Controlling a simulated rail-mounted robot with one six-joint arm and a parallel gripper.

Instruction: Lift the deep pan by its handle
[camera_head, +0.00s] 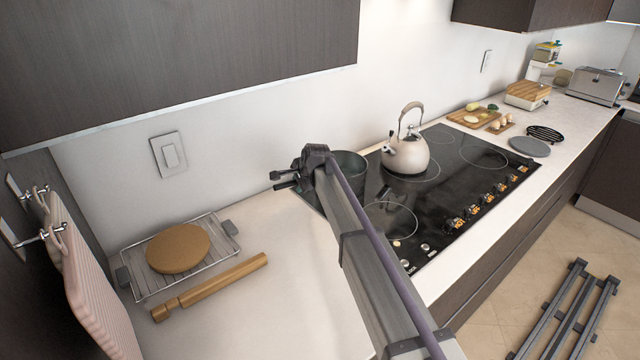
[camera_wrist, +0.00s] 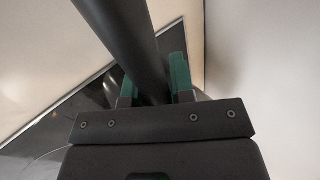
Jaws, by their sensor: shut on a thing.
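The deep pan (camera_head: 350,168) is a dark, round pan at the left back of the black cooktop, partly hidden behind my arm in the head view. My gripper (camera_head: 287,179) is at the left of the pan, near the wall. In the wrist view, the pan's dark, thick handle (camera_wrist: 122,38) runs between the green-padded fingers of my gripper (camera_wrist: 154,78), which is shut on it. The pan's base is hidden, so I cannot tell whether it is touching the cooktop.
A cream kettle (camera_head: 405,152) stands on the cooktop (camera_head: 450,190) to the right of the pan. A wire rack (camera_head: 150,285) with a round wooden board (camera_head: 178,248) and a rolling pin (camera_head: 210,287) lie on the left counter. The counter below my arm is clear.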

